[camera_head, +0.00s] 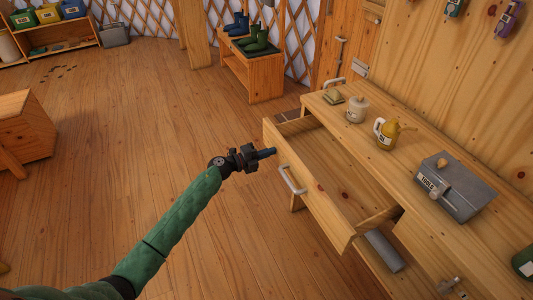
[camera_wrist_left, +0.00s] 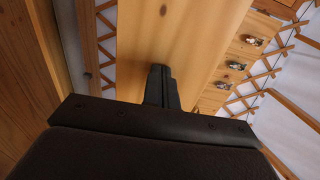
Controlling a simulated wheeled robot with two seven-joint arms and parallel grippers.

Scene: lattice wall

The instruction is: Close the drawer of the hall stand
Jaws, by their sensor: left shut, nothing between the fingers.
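The hall stand (camera_head: 405,160) is a wooden unit along the right side of the head view. Its drawer (camera_head: 310,205) is pulled well out, with a pale bar handle (camera_head: 292,180) on its front. The drawer looks empty where I can see inside. My left gripper (camera_head: 270,153) is shut and empty, by the far end of the drawer front, above the handle. In the left wrist view the shut fingers (camera_wrist_left: 160,75) point at a pale wooden panel; I cannot tell whether they touch it. My right gripper is not in view.
On the stand's top are a white jar (camera_head: 357,109), a yellow oil can (camera_head: 388,132) and a grey toolbox (camera_head: 452,188). A bench with boots (camera_head: 252,75) stands at the back. The wooden floor (camera_head: 130,130) left of the drawer is clear.

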